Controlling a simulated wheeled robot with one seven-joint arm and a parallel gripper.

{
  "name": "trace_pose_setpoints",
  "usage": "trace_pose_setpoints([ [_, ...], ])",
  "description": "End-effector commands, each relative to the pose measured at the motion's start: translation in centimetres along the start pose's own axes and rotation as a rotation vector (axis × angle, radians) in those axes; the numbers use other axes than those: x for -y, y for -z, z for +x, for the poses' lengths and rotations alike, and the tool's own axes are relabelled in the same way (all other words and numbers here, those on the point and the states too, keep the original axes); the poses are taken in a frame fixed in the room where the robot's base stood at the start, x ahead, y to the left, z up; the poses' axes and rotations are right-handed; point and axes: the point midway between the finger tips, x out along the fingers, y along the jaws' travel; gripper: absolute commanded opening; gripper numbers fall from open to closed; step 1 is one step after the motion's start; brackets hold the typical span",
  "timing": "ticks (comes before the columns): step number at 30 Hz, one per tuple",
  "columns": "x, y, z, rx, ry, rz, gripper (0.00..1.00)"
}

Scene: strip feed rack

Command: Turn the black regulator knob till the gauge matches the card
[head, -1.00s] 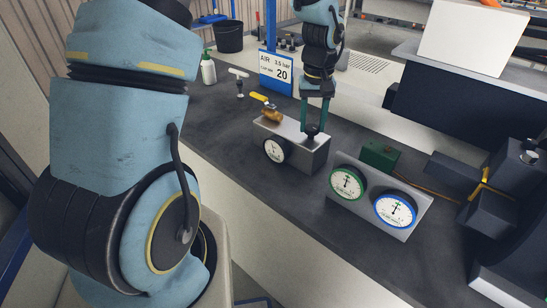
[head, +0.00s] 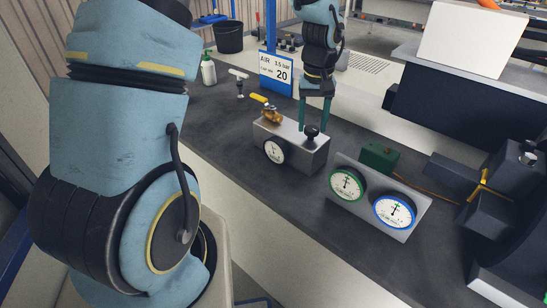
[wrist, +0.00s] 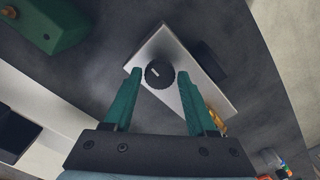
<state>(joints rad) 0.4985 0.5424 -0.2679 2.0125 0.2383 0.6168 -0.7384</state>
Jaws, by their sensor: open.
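The black regulator knob (head: 311,132) sits on top of a grey metal block (head: 300,150). In the wrist view the knob (wrist: 158,73) shows a pale mark pointing up and left. My gripper (head: 314,128) is open, its green fingers pointing down at the knob. In the wrist view the gripper (wrist: 159,75) has its fingertips on either side of the knob, with gaps visible. A white gauge (head: 275,151) is on the block's front face; its needle is too small to read surely. The card (head: 276,73) behind reads AIR 3.5 bar and 20.
A brass valve with a yellow lever (head: 271,113) stands on the block's left end. A panel with a green-rimmed gauge (head: 347,185) and a blue-rimmed gauge (head: 394,211) stands to the right. A green box (head: 379,157) is behind it. The front bench is clear.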

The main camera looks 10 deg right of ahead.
Motion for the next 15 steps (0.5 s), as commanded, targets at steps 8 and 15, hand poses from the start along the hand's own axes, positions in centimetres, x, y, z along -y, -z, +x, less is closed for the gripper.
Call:
trace_pose_setpoints([
  [8,0.0,0.0,-2.5,-0.001,0.000,0.000,0.57],
  [15,0.0,0.0,-4.4,-0.001,0.000,0.000,0.57],
])
